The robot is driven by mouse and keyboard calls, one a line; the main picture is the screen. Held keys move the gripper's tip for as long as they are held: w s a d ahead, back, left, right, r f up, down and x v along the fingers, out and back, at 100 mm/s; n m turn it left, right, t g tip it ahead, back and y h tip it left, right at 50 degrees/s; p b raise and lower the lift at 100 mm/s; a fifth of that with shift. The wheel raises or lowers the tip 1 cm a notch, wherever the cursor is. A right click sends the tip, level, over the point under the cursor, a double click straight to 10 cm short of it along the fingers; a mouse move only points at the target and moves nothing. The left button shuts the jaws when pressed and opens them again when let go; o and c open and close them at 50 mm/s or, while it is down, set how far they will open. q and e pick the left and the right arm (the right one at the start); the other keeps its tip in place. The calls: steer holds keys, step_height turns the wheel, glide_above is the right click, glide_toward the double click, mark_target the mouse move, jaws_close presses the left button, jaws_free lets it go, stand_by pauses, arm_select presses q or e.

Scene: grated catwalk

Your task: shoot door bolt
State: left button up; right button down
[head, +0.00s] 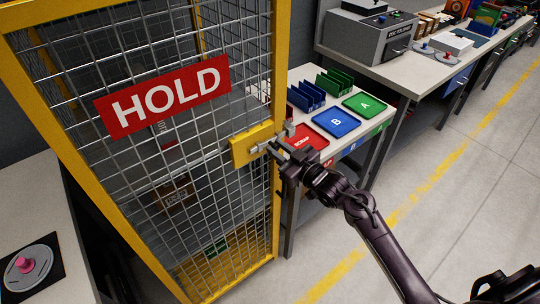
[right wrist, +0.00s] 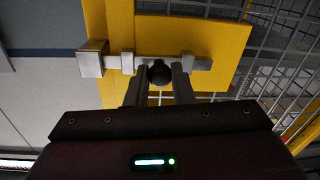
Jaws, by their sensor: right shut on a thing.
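A yellow mesh cage door (head: 150,150) carries a red HOLD sign (head: 163,96). A yellow plate (head: 242,148) at its edge bears the silver door bolt (head: 259,147). In the right wrist view the bolt (right wrist: 205,63) lies across the yellow plate (right wrist: 222,40), with a grey block (right wrist: 91,59) at its left end. I cannot tell whether the bar enters that block. My right gripper (head: 286,152) is shut on the bolt's dark round knob (right wrist: 159,73), which shows between the fingertips. My left gripper is not in view.
A bench right of the door holds red (head: 304,143), blue (head: 336,121) and green (head: 365,104) lettered trays. A grey machine (head: 370,38) stands on a bench behind. A pink knob (head: 26,265) sits on a table at lower left. Floor at right is clear.

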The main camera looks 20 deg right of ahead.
steer(key=shift+w+d, duration=0.1)
steer(key=shift+d, duration=0.15)
steer(key=shift+r, duration=0.1)
steer(key=c, duration=1.6)
jaws_free()
steer(key=o, duration=0.3)
steer(key=shift+o, duration=0.2)
steer(key=b+v, duration=0.2)
steer(key=v, duration=0.6)
steer(key=shift+w, duration=0.1)
